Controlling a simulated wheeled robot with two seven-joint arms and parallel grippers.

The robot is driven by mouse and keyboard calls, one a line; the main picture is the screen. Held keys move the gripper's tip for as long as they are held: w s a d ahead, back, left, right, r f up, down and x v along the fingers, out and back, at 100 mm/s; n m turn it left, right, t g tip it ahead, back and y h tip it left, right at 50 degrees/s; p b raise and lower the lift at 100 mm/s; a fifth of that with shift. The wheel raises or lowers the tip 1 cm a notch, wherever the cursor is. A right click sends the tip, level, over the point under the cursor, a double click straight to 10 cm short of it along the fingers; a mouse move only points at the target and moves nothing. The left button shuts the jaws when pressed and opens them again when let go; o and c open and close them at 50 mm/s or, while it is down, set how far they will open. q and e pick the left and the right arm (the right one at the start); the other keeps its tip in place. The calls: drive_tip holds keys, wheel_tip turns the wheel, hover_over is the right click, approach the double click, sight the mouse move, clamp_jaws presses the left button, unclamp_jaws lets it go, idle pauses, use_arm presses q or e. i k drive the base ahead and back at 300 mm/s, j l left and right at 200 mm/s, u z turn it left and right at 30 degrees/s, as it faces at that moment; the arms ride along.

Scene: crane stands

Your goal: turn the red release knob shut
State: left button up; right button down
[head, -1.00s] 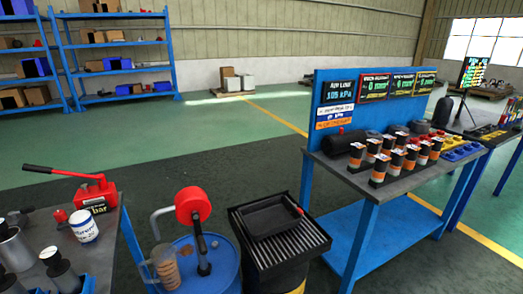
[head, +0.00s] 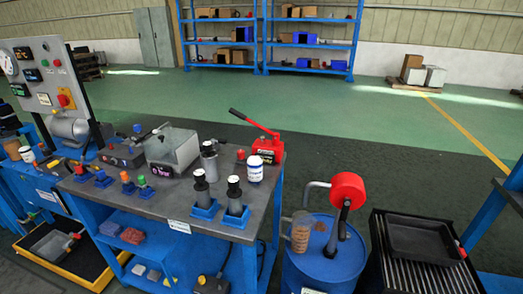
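A red hand pump (head: 267,149) with a long red lever stands at the back right corner of the grey-topped bench in the head view. A small red knob (head: 241,155) sits at the pump's left side; it may be the release knob. It is too small to tell how far it is turned. A white jar (head: 255,170) with a dark blue label stands in front of the pump. Neither of my grippers is in view.
The bench (head: 215,217) also holds a grey box-shaped machine (head: 172,150), dark cylinders in blue holders and small coloured fittings. A blue drum (head: 322,265) with a red reel (head: 348,189) and a black tray (head: 423,241) stand to the right. Green floor behind is open.

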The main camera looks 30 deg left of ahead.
sight(240, 153)
drive_tip(key=u, duration=1)
drive_tip(key=i+l, duration=0.1)
drive_tip(key=i, duration=0.35)
